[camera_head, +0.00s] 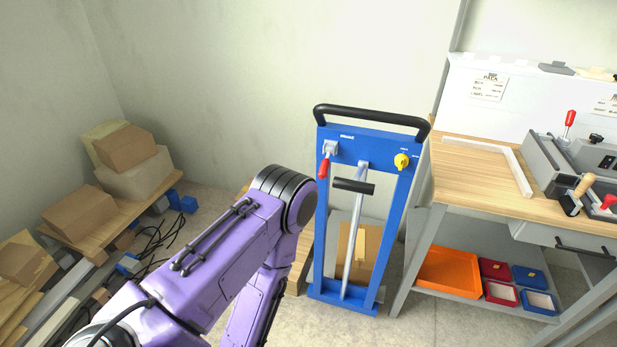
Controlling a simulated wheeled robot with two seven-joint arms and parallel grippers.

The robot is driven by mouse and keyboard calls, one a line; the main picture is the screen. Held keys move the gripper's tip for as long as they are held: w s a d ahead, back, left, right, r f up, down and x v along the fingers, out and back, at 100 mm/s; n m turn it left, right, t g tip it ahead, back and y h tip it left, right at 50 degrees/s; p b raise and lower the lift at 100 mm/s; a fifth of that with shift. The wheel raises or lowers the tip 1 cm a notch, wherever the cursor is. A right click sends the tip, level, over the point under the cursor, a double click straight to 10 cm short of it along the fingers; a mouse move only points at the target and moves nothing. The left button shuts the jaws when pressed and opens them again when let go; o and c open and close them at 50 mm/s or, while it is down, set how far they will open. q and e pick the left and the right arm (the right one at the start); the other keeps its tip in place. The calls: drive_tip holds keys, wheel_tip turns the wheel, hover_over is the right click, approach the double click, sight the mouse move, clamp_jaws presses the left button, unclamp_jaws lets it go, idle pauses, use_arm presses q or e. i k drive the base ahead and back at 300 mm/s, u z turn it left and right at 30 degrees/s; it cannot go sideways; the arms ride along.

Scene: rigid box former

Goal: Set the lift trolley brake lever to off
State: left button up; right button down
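The blue lift trolley (375,142) stands upright in the middle of the view, with a black push handle (372,115) across its top. A red-tipped lever (324,166) on a grey mount sits at the upper left of its blue panel and hangs downward. A yellow knob (402,161) sits at the panel's upper right. The small labels are too small to read. My purple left arm reaches in from the lower left and bends down beside the trolley; its gripper is hidden or out of view. My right gripper is not in view.
A wooden workbench (470,170) with a grey machine stands at the right. An orange tray (449,272) and several small bins sit on its lower shelf. Cardboard boxes (128,149), boards and black cables lie at the left. Some floor shows in front of the trolley.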

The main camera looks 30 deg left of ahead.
sight(323, 171)
drive_tip(key=u, duration=0.6)
drive_tip(key=i, duration=0.4)
drive_tip(key=u, duration=0.4)
drive_tip(key=k, duration=0.45)
drive_tip(key=z, duration=0.25)
